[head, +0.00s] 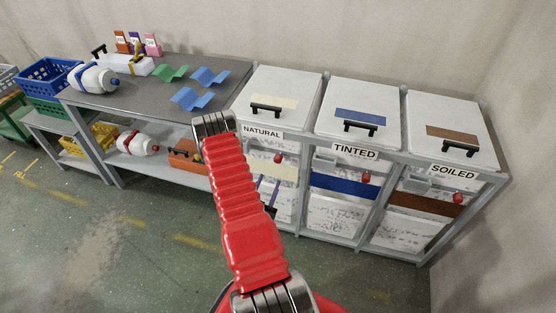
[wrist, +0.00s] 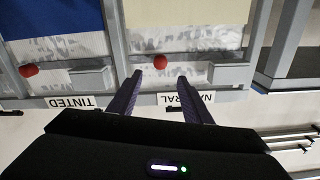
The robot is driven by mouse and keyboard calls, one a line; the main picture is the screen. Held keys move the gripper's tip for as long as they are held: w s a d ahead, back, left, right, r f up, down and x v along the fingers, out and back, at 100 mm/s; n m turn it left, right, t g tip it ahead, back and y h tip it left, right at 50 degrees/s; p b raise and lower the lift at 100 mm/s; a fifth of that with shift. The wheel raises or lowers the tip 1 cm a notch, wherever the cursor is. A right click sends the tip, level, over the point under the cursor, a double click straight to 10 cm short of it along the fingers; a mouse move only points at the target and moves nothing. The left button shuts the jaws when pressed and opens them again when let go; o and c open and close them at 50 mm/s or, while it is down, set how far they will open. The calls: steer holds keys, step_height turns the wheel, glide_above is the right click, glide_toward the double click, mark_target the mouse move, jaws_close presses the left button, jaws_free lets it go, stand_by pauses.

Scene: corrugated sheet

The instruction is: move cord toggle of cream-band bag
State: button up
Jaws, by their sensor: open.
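The cream-band bag (head: 284,172) hangs in the frame under the NATURAL lid. Its red cord toggle (head: 278,158) shows at the top front of the bag. In the wrist view, which is upside down, the cream band (wrist: 186,12) is at the top and the same red toggle (wrist: 160,61) lies below it. My gripper (wrist: 161,76) is open and empty. The toggle appears in line with the gap between its fingertips, just beyond them; whether they touch it I cannot tell. In the head view my red arm hides most of the gripper.
Blue-band bag (head: 340,187) and brown-band bag (head: 415,204) hang to the right, each with a red toggle. The closed NATURAL lid (head: 284,88) has a black handle. A grey table (head: 140,100) with corrugated pieces stands left. Metal posts divide the bags.

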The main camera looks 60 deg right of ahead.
mark_target(277, 161)
steer(key=shift+d, duration=0.1)
steer(key=d, duration=0.4)
steer(key=w+d, duration=0.1)
steer(key=d, duration=0.4)
steer(key=w+d, duration=0.1)
steer(key=d, duration=0.3)
steer(key=shift+w+d, duration=0.1)
steer(key=shift+d, duration=0.15)
steer(key=shift+c, duration=0.2)
jaws_close()
